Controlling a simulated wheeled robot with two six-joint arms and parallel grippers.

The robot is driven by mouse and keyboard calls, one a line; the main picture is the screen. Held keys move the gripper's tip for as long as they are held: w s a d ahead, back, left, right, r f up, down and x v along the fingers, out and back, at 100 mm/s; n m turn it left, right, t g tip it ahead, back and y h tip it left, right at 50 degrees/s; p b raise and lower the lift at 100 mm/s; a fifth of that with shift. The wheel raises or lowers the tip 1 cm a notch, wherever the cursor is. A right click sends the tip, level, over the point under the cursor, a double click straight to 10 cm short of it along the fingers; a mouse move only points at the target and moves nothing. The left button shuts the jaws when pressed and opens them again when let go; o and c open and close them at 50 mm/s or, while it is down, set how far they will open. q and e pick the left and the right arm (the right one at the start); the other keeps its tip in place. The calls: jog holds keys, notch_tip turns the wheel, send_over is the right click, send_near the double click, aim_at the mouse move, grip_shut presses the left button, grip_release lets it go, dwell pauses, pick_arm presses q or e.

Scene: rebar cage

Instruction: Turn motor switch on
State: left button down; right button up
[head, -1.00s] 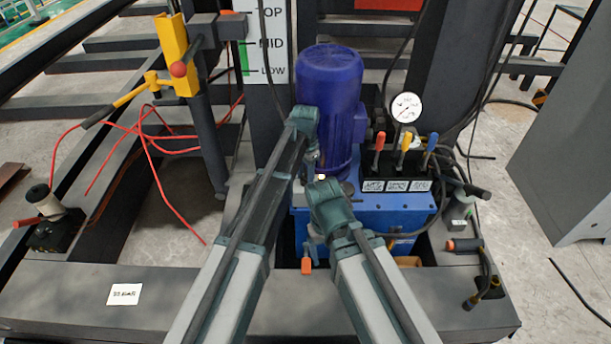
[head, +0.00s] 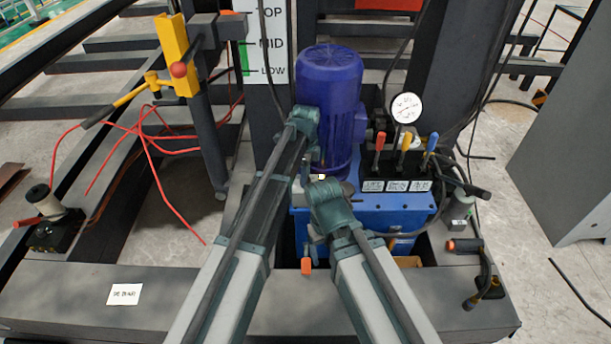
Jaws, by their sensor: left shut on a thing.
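The blue motor (head: 330,95) stands upright on the blue power unit tank (head: 410,218). My left gripper (head: 308,172) is low at the motor's left front side, above the tank, partly hidden by my own arm links. It is shut on a small part there that appears to be the motor switch; the part is mostly hidden, and its position cannot be read. A small pale spot shows just right of the gripper. My right arm reaches in from the bottom, and its gripper is hidden behind its own links.
Right of the motor are a pressure gauge (head: 406,108) and red, yellow and blue levers (head: 404,143). A grey cabinet (head: 570,140) stands at right. Dark frame beams surround the tank.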

pick_arm(q)
jog(key=m, duration=0.7)
dwell(0.6)
jog(key=shift+c, duration=2.1)
grip_release()
notch_tip(320, 180, up, 14)
jog(key=p, duration=1.4)
jog(key=shift+f, duration=0.15)
